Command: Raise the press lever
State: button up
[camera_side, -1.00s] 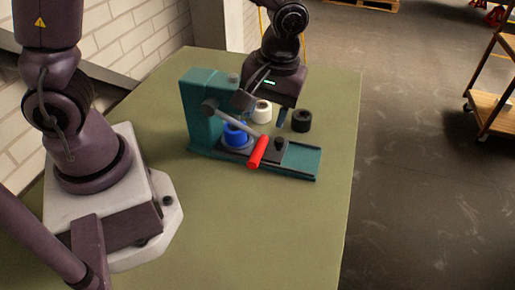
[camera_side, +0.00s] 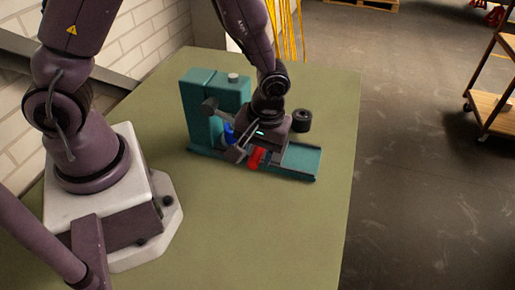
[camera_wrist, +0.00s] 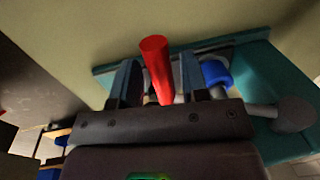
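The teal press (camera_side: 202,115) stands on the green table, with its lever lowered toward the front. The lever's red handle (camera_side: 256,157) shows low beside the press, partly covered by my gripper (camera_side: 250,152). In the wrist view the red handle (camera_wrist: 157,65) stands between the two fingers of my gripper (camera_wrist: 157,80). The fingers are apart, with a visible gap on each side of the handle. A blue part (camera_side: 229,132) sits in the press, partly hidden, and shows right of the fingers in the wrist view (camera_wrist: 215,73).
The green table (camera_side: 265,225) is clear in front and to the right. A wooden shelf cart (camera_side: 495,110) stands away on the floor at right.

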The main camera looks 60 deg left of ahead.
grip_shut()
jog(key=shift+r, duration=0.1)
